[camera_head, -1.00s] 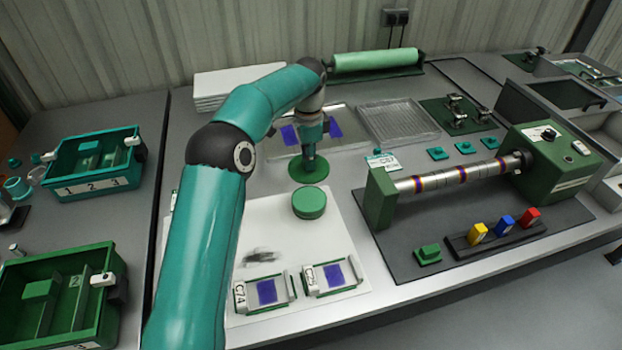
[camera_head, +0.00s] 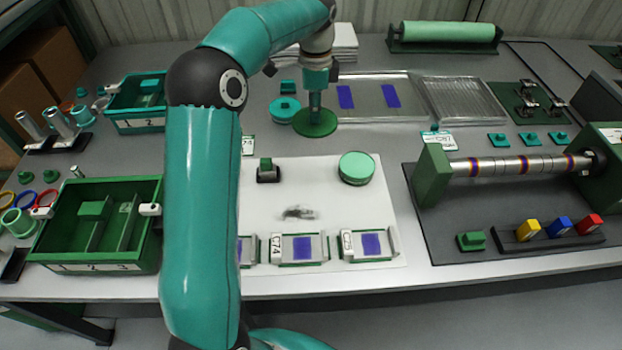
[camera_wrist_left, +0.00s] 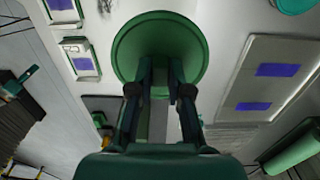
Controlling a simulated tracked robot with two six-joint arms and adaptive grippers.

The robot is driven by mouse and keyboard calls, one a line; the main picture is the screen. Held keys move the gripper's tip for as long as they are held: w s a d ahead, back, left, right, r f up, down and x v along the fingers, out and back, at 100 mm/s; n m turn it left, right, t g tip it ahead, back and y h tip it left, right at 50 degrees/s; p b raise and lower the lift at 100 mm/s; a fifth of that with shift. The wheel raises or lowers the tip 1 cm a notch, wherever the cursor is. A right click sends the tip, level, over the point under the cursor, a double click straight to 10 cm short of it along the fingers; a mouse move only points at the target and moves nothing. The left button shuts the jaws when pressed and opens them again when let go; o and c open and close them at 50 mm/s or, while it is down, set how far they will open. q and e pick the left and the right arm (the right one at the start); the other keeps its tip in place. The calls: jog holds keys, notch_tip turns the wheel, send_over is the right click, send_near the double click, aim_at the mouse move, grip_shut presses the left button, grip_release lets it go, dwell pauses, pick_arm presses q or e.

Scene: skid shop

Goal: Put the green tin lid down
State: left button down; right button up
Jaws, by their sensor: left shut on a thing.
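The green tin lid (camera_head: 315,128) is a dark green disc. My left gripper (camera_head: 315,105) points down and is shut on it. In the left wrist view the lid (camera_wrist_left: 160,28) fills the upper middle, at the tips of the gripper (camera_wrist_left: 160,85). In the head view it appears behind and left of a round green tin (camera_head: 356,167) on the white sheet (camera_head: 330,215). I cannot tell whether the lid touches the bench. My right gripper is not in view.
A teal round tin (camera_head: 284,110) is close left of the lid. A shallow tray (camera_head: 368,115) with purple pieces lies to its right. A small green-topped black block (camera_head: 268,172) stands on the sheet. The sheet's middle has free room around a grey smudge (camera_head: 299,212).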

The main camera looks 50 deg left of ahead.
pick_arm(q)
jog(key=shift+s+a+f, duration=0.4)
jog(key=shift+a+f, duration=0.25)
jog(key=shift+a, duration=0.05)
jog(key=b, duration=0.1)
send_over(309, 175)
notch_tip(309, 175, down, 13)
jog(key=shift+f, duration=2.75)
jog(key=c, duration=1.1)
grip_release()
jog(key=shift+f, duration=0.1)
notch_tip(309, 175, up, 12)
